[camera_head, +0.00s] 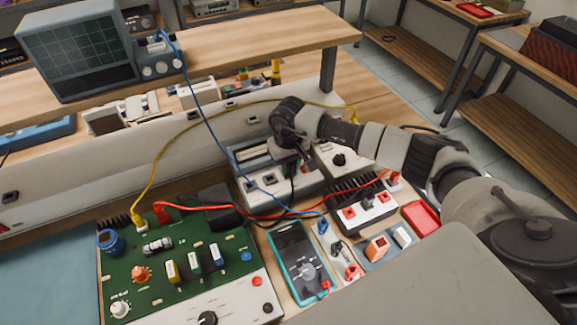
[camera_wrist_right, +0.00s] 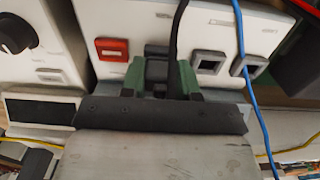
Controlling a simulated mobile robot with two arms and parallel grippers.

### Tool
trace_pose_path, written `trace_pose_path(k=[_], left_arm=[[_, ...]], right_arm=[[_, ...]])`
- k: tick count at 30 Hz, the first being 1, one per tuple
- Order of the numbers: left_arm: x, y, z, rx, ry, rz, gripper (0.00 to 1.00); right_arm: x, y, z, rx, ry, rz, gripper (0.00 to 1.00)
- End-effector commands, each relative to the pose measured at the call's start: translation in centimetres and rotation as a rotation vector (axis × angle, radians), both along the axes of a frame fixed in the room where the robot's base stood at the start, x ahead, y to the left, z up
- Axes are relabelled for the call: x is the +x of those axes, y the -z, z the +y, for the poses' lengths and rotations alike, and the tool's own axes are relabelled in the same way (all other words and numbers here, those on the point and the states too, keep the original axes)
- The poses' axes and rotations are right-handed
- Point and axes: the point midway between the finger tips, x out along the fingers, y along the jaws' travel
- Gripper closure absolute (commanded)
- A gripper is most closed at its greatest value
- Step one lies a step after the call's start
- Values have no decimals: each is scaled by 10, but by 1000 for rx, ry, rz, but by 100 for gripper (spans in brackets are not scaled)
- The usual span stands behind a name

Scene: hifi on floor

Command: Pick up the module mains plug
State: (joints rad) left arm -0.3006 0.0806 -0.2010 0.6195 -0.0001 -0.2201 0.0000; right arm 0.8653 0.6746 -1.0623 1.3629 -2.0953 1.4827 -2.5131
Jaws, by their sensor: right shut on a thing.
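My right gripper (camera_head: 289,156) reaches over the front of a grey-white bench unit (camera_head: 246,160). In the right wrist view its two green fingers (camera_wrist_right: 162,78) are shut on a dark plug (camera_wrist_right: 156,70), close against the pale panel (camera_wrist_right: 128,18). A black cable (camera_wrist_right: 177,35) runs up from between the fingers. Most of the plug is hidden by the fingers and the gripper body, so I cannot tell whether it is seated in a socket or clear of it. My left gripper is not in view.
Beside the grip are a red switch (camera_wrist_right: 112,48), a square socket (camera_wrist_right: 209,62) and a blue cable (camera_wrist_right: 240,40). A green circuit board (camera_head: 185,245), teal multimeter (camera_head: 300,264) and red tray (camera_head: 421,217) crowd the bench. Yellow and red leads cross the area.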

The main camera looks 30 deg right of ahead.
Motion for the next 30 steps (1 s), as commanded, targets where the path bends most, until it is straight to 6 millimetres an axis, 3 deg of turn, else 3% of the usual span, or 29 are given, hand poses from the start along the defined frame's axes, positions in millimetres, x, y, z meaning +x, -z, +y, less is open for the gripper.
trace_pose_path(k=[8, 14, 30], left_arm=[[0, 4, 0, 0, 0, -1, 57], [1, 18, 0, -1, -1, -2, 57], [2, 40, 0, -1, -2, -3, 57]], right_arm=[[1, -7, 0, 0, 0, -3, 90], [2, -36, -1, 0, 0, -8, 90], [-96, -96, -7, -2, -2, -1, 90]])
